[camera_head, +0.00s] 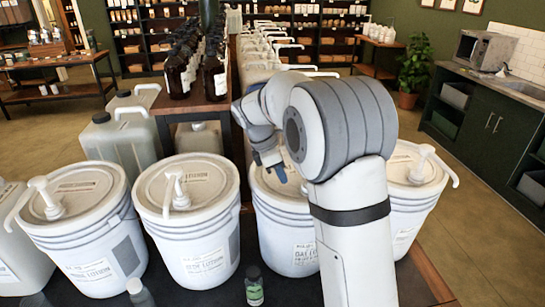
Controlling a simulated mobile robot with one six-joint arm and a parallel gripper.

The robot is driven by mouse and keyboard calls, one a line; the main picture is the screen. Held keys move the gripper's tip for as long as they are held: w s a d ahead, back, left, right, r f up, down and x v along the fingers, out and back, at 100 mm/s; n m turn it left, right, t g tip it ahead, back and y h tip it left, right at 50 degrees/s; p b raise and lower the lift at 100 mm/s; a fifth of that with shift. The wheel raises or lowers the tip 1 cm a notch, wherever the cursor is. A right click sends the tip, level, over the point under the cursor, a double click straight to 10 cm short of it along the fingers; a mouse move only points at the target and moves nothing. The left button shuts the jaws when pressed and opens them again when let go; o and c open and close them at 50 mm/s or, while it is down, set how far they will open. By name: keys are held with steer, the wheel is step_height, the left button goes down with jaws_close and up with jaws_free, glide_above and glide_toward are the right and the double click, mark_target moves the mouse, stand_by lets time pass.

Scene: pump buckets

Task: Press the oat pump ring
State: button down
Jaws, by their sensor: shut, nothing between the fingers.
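The oat bucket (292,232) is a white ribbed pail, third from the left in the front row, with a label that seems to read "Oat Lotion". My arm covers its right side and much of its lid. Its pump and pump ring cannot be made out behind my arm and gripper. My gripper (277,171) points down over the left part of this bucket's lid. It is shut with nothing in it. I cannot tell whether its tips touch anything.
White pump buckets stand to the left (190,225), far left (85,235) and right (408,205). A small green-labelled bottle (254,287) stands in front. Large jugs (120,142) and brown bottles (177,75) stand behind.

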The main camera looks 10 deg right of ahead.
steer(key=shift+d+r+p, duration=0.15)
steer(key=shift+d+p, duration=0.3)
steer(key=shift+d, duration=1.45)
steer(key=shift+a, duration=0.2)
steer(key=shift+d, duration=0.3)
steer(key=shift+w+m, duration=0.2)
steer(key=shift+m, duration=0.1)
steer(key=shift+s, duration=0.1)
steer(key=shift+r, duration=0.1)
